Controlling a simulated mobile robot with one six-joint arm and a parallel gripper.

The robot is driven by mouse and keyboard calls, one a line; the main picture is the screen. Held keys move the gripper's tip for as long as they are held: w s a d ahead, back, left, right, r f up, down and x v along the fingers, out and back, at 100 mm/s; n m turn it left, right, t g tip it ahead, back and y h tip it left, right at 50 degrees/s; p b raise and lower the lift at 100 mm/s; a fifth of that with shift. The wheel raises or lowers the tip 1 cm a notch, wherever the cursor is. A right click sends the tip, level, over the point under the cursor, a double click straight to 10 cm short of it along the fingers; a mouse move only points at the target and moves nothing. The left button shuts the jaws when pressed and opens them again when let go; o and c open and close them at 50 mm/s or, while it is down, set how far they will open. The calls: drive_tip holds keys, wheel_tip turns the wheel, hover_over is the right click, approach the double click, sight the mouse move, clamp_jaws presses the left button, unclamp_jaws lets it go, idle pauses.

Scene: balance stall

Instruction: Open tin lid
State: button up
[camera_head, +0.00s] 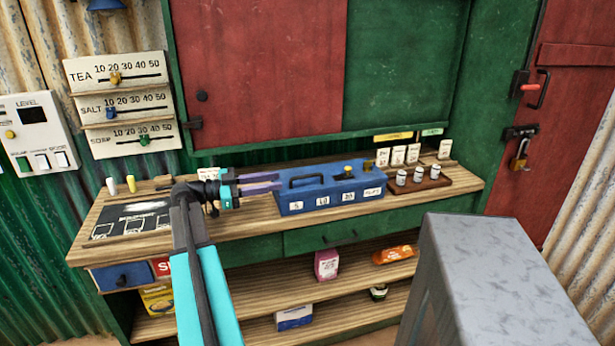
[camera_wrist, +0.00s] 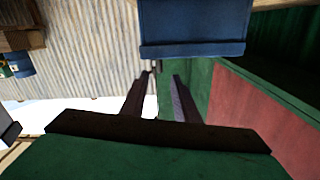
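The blue tin (camera_head: 328,200) stands on the wooden counter, with number labels along its front. Its lid (camera_head: 325,174) appears closed, with a dark handle (camera_head: 307,180) and a yellow knob (camera_head: 347,172) on top. My gripper (camera_head: 276,181) comes in from the left, at the tin's left end near lid height. Its two purple-grey fingers are parallel with a gap between them, and nothing shows between them. In the wrist view, my gripper (camera_wrist: 163,77) points towards a blue face, likely the tin (camera_wrist: 195,25). I cannot tell whether the fingertips touch it.
A dark board (camera_head: 130,222) lies on the counter (camera_head: 250,222) at the left. A wooden tray (camera_head: 420,187) with several small weights stands right of the tin. Sliders and a level panel hang on the left wall. A grey metal block (camera_head: 490,270) fills the right foreground.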

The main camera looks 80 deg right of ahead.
sight(319, 174)
drive_tip(key=p+x, duration=0.1)
drive_tip(key=x, duration=1)
drive_tip(key=shift+s+d+f+p, duration=0.1)
drive_tip(key=shift+s+p, duration=0.1)
drive_tip(key=shift+p, duration=0.2)
drive_tip(key=shift+c, duration=0.3)
clamp_jaws()
